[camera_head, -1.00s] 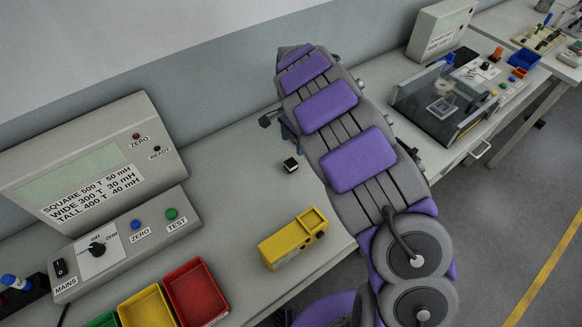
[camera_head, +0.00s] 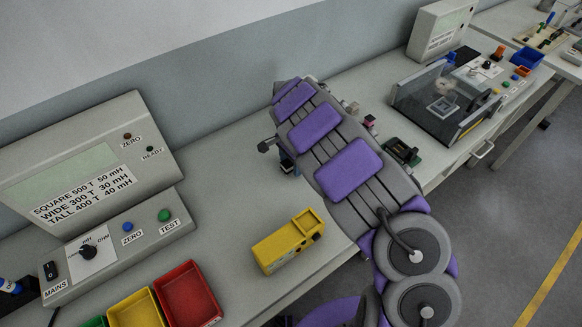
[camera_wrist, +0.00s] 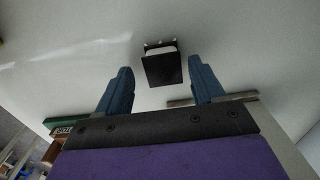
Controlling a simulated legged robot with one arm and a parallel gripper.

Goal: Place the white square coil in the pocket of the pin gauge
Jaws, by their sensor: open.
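A small square coil (camera_wrist: 162,66) with a black flange, a white band and small pins shows in the wrist view, on the pale bench. In that picture it lies between the two blue fingertips of my gripper (camera_wrist: 160,68), with clear space on both sides. My gripper is open and empty. In the head view my arm hides the coil, and only a bit of my blue gripper (camera_head: 287,164) shows. A yellow block (camera_head: 289,241) with a recess in one end lies on the bench in front of my arm. I cannot tell whether it is the pin gauge.
A green and black fixture (camera_head: 403,153) stands right of my arm near the bench edge. Red (camera_head: 188,294) and yellow (camera_head: 137,310) bins and a labelled tester (camera_head: 100,195) are at left. A clear-walled box (camera_head: 440,105) is at back right. Bench around the yellow block is clear.

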